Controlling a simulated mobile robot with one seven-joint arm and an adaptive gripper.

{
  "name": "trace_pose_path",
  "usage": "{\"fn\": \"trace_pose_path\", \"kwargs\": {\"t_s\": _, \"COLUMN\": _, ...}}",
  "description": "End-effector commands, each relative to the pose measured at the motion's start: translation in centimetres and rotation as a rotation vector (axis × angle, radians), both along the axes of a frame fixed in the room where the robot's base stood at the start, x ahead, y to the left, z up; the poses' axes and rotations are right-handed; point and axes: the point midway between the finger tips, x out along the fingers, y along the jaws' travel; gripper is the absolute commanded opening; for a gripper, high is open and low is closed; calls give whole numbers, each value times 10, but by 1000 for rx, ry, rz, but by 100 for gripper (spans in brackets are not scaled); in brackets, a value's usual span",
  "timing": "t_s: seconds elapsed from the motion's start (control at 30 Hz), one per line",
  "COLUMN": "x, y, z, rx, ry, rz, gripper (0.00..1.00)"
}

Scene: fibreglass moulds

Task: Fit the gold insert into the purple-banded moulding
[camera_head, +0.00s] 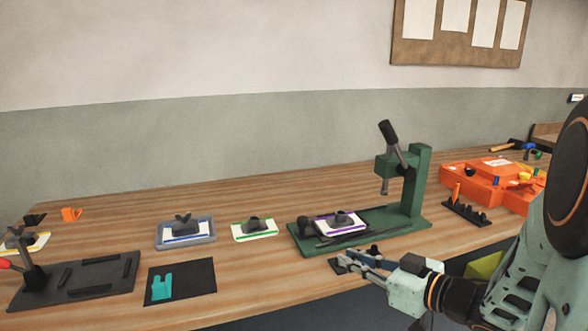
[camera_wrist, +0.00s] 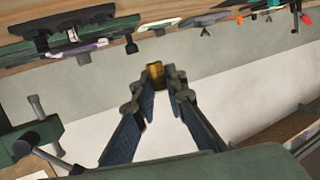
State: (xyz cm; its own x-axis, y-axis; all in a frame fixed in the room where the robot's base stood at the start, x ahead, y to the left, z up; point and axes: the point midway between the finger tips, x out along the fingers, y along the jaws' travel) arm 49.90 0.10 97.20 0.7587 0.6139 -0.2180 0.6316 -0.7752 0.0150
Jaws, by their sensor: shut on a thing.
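The purple-banded moulding (camera_head: 330,229) is a white plate with a purple edge band and a dark raised part on top. It lies on the green base of a press in the head view, and its purple edge shows upper left in the wrist view (camera_wrist: 85,47). My gripper (camera_head: 350,261) is in front of the press near the bench's front edge. In the wrist view my gripper (camera_wrist: 156,83) is shut on the small gold insert (camera_wrist: 155,72), held at the fingertips. The insert is apart from the moulding. I cannot make out the insert in the head view.
The green press (camera_head: 418,180) stands behind and right of the moulding. Green-banded (camera_head: 254,235) and blue-banded (camera_head: 185,239) mouldings lie to the left. A dark mat (camera_head: 199,279) bears a teal piece (camera_head: 162,287). Orange cases (camera_head: 480,190) and a dark rack (camera_head: 466,213) are at right.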

Motion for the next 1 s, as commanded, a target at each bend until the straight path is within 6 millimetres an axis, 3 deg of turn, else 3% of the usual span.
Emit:
{"fn": "trace_pose_path", "kwargs": {"t_s": 0.3, "x": 3, "y": -1, "z": -57, "rx": 10, "ry": 4, "rz": 171, "gripper": 0}}
{"fn": "trace_pose_path", "kwargs": {"t_s": 0.63, "x": -2, "y": -1, "z": -89, "rx": 27, "ry": -1, "rz": 269, "gripper": 0}}
{"fn": "trace_pose_path", "kwargs": {"t_s": 1.0, "x": 59, "y": 11, "z": -3, "rx": 23, "ry": -9, "rz": 55, "gripper": 0}}
